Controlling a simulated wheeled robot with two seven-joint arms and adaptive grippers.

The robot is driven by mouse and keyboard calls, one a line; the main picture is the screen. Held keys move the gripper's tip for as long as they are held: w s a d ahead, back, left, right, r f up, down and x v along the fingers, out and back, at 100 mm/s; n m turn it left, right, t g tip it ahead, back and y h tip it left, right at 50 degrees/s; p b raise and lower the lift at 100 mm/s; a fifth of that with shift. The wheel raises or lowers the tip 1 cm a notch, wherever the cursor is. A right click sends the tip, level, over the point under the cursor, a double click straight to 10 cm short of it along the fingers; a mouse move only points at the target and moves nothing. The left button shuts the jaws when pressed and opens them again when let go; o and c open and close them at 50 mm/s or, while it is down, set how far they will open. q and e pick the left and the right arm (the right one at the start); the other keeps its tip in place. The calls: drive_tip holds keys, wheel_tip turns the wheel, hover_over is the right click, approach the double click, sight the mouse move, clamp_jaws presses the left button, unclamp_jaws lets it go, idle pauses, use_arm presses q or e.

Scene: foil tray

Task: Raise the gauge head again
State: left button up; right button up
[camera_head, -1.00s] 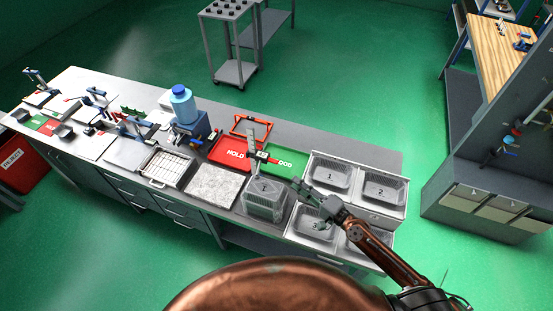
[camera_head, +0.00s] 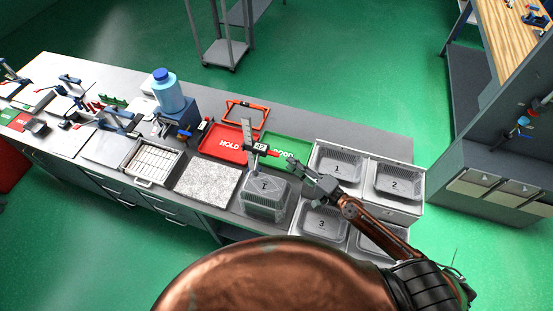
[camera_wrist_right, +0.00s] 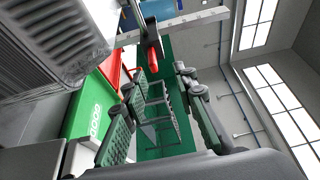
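The gauge is an upright grey scale (camera_head: 247,133) behind the foil tray stack (camera_head: 265,193). In the right wrist view the scale (camera_wrist_right: 185,22) crosses the top, and the head shows as a black block with a red end (camera_wrist_right: 153,62). My right gripper (camera_head: 296,165) is to the right of the head; in the wrist view its fingers (camera_wrist_right: 157,82) are spread, empty, with the red end just beyond the tips. My left gripper is not in view.
The red HOLD tray (camera_head: 223,150) and green GOOD tray (camera_head: 275,141) lie close behind. Numbered bins 1 (camera_head: 337,178), 2 (camera_head: 397,197) and 3 (camera_head: 322,237) stand at right. A blue bottle (camera_head: 169,98) stands left. An orange frame (camera_head: 262,108) lies behind.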

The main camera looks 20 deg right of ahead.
sight(278, 155)
drive_tip(key=p+x, duration=0.1)
drive_tip(key=x, duration=0.1)
drive_tip(key=p+x, duration=0.1)
drive_tip(key=x, duration=0.2)
drive_tip(key=f+x, duration=0.1)
drive_tip(key=x, duration=0.1)
drive_tip(key=shift+w+a+p, duration=0.25)
drive_tip(key=shift+p, duration=0.15)
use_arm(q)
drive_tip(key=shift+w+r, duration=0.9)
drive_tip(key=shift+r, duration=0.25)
use_arm(e)
drive_tip(key=shift+c, duration=0.2)
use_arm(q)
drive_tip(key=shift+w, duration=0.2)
use_arm(e)
clamp_jaws()
